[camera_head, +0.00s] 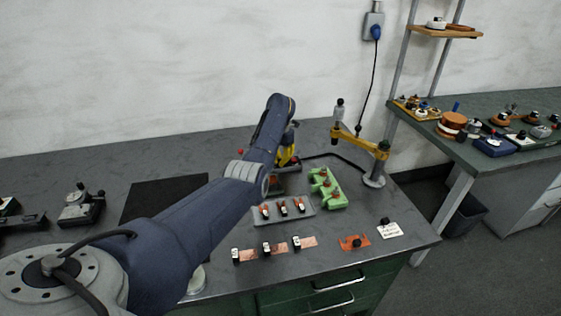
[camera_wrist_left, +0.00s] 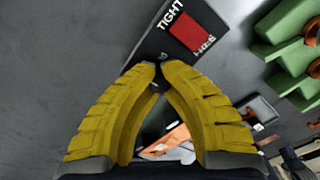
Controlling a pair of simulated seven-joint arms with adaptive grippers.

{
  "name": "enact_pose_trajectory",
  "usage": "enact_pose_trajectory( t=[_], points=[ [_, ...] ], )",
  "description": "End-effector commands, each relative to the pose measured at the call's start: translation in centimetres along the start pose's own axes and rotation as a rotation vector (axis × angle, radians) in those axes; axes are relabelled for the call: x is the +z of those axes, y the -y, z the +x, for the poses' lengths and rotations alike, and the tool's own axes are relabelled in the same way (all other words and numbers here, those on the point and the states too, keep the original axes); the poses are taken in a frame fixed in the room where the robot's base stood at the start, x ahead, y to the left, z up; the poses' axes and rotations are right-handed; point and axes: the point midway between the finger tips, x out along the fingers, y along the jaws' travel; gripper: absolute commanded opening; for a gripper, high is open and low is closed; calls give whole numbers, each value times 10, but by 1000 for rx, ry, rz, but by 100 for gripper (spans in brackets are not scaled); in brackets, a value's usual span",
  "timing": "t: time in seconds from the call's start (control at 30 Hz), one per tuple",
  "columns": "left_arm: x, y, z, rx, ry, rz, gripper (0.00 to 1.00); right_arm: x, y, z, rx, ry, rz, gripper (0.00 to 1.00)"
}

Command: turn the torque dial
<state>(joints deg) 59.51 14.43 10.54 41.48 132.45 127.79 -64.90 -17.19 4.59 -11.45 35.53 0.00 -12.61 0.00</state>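My left gripper (camera_head: 289,160) reaches over the bench from the left, its yellow fingers pointing down. In the left wrist view its fingertips (camera_wrist_left: 158,68) are drawn close together at the edge of a dark box (camera_wrist_left: 150,45). The box carries the white word TIGHT, a red patch and a second word that I cannot read surely. A small dark piece between and just past the tips appears to be the torque dial (camera_wrist_left: 163,57); the fingers hide most of it. In the head view my arm and gripper hide the dial. My right gripper is in neither view.
A yellow jointed arm on a post (camera_head: 374,178) stands to the right. Copper strips and an orange piece (camera_head: 354,242) lie in front. A black mat (camera_head: 150,195) lies left.

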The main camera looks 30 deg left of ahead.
Motion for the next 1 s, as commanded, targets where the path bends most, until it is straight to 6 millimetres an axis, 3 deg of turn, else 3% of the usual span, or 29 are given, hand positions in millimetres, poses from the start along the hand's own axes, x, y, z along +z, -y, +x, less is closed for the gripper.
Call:
enact_pose_trajectory(
  t=[1.0],
  points=[
    [1, 0, -2, -1, 2, -835, 0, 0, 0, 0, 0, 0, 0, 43]
  ],
)
